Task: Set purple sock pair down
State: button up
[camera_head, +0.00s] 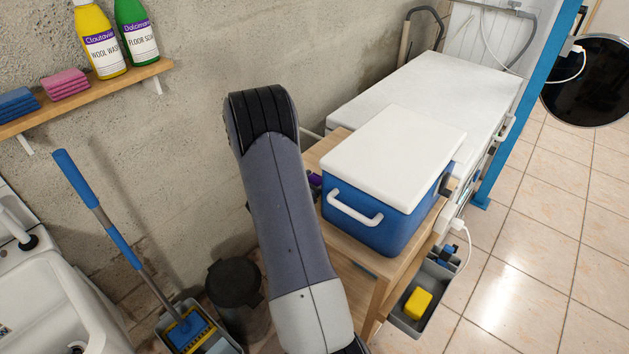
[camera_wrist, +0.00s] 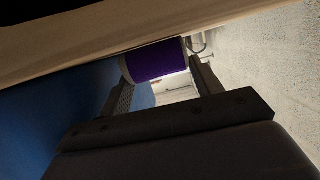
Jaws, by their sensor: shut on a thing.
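The purple sock pair (camera_wrist: 155,62) is a rolled purple bundle with paler ends. In the wrist view it sits between the fingertips of my gripper (camera_wrist: 160,76), which is shut on it. A wooden surface lies close to the bundle; I cannot tell whether they touch. In the head view only a small purple bit of the sock pair (camera_head: 315,180) shows between my arm and the blue cooler box. My arm hides the rest of it and most of the gripper there.
A blue cooler box (camera_head: 372,222) with a white lid stands on a wooden table (camera_head: 352,276), close beside my gripper. The rough wall (camera_head: 190,120) is on the other side. A long white-topped unit (camera_head: 430,92) stands behind. A black bin (camera_head: 236,290) is below left.

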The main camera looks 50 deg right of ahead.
jog(key=o, duration=1)
jog(key=shift+f, duration=0.1)
jog(key=shift+c, duration=0.2)
